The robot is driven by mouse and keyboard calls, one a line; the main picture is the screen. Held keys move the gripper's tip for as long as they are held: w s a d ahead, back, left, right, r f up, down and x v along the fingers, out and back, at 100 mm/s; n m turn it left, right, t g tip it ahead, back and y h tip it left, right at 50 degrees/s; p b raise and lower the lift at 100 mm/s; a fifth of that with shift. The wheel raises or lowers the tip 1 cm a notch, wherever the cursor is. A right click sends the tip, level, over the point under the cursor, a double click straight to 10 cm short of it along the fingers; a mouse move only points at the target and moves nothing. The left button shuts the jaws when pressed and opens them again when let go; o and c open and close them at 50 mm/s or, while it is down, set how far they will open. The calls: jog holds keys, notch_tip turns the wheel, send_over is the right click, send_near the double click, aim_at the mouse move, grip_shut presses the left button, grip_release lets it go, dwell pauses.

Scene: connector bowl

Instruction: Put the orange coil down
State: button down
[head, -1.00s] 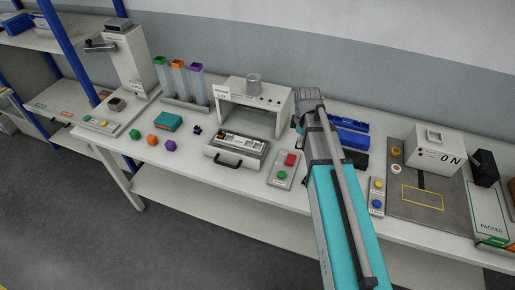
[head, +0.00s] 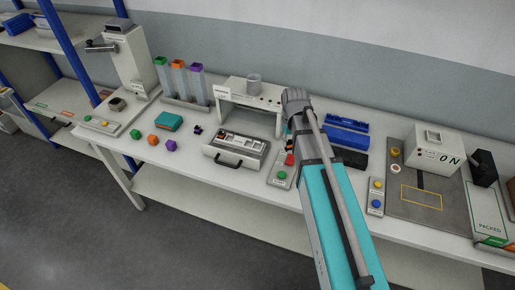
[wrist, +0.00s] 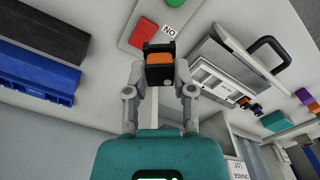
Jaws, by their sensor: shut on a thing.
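In the wrist view, my gripper (wrist: 160,82) is shut on the orange coil (wrist: 160,60), which shows an orange face in a black surround between the two fingers. It appears above the white bench, close to the button panel with the red button (wrist: 144,27). Any gap below the coil cannot be judged.
The open-fronted white station (head: 225,97) and its tray with a black handle (head: 237,150) stand left of my arm. Blue bins (head: 347,130) and a black bin (head: 352,158) lie right. Small green, orange and purple blocks (head: 170,145) sit further left.

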jog(key=s+a+r+m+p, duration=0.1)
jog(key=a+m, duration=0.3)
jog(key=m, duration=0.8)
jog(key=s+a+m, duration=0.2)
jog(key=a+m, duration=0.2)
jog(key=m, duration=0.9)
jog(key=shift+s+r+p, duration=0.35)
jog(key=shift+s+r, duration=0.05)
jog(key=shift+a, duration=0.1)
jog(key=shift+w+f, duration=0.1)
jog(key=w+a+f+b, duration=0.1)
jog(key=w+f+b, duration=0.1)
jog(key=w, duration=0.1)
jog(key=w+a+f+b, duration=0.1)
jog(key=w+f+b, duration=0.2)
jog(key=w, duration=0.1)
jog(key=w+a+f+b, duration=0.1)
jog(key=w+f+b, duration=0.1)
jog(key=w+b, duration=0.1)
jog(key=shift+w+f, duration=0.4)
jog(key=shift+w, duration=0.35)
jog(key=shift+w+a+f+b, duration=0.15)
jog(key=shift+w+f+b, duration=0.35)
jog(key=shift+f, duration=0.05)
